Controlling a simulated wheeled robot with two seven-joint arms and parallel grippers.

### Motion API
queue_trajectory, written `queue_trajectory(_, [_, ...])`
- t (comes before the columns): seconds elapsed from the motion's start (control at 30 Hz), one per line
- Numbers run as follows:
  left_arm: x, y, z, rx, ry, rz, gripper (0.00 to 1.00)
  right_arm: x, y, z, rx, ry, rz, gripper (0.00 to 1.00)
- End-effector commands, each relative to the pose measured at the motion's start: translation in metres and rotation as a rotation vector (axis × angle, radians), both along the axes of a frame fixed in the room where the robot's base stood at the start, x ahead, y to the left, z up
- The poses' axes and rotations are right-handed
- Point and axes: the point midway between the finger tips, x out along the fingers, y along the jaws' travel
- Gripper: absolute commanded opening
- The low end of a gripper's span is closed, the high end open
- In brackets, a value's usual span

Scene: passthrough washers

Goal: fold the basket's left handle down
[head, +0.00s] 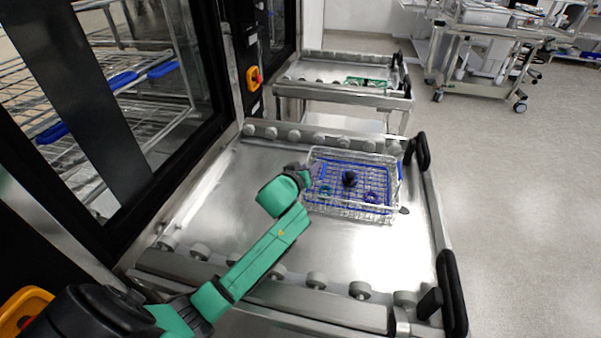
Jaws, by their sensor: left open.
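The wire basket (376,212) sits on the steel cart top (310,254), toward its far right part. It has a silver wire frame, with blue edging and a few small dark, blue and green items inside. My left arm reaches in from the lower left, and its gripper (309,172) is at the basket's left side, close to the upper left rim. The gripper is open; its fingertips are small and partly lost against the wires. I cannot tell whether it touches the left handle, which does not stand out clearly from the wire. My right gripper does not show.
The washer's glass door (100,90) and dark frame stand along the left. Black cart handles (452,290) stick up on the right edge. A second steel cart (340,75) stands behind, with an orange-red switch (254,78) beside it.

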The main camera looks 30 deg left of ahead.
Motion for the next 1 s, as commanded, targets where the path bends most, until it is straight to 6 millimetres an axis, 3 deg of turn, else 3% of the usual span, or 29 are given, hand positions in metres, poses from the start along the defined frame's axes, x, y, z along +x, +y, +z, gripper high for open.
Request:
queue_trajectory(0.2, [-0.047, -0.005, 0.017, 0.0, 0.002, -0.001, 0.45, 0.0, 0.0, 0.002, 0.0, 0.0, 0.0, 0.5])
queue_trajectory(0.33, [-0.062, -0.006, 0.023, 0.0, 0.001, 0.0, 0.45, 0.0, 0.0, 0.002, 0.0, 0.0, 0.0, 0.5])
queue_trajectory(0.87, [-0.065, -0.006, 0.025, 0.0, 0.0, 0.0, 0.45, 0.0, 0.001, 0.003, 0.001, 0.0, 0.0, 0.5])
queue_trajectory(1.0, [-0.065, -0.006, 0.049, 0.0, -0.001, 0.0, 0.45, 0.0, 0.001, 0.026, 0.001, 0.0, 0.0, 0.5])
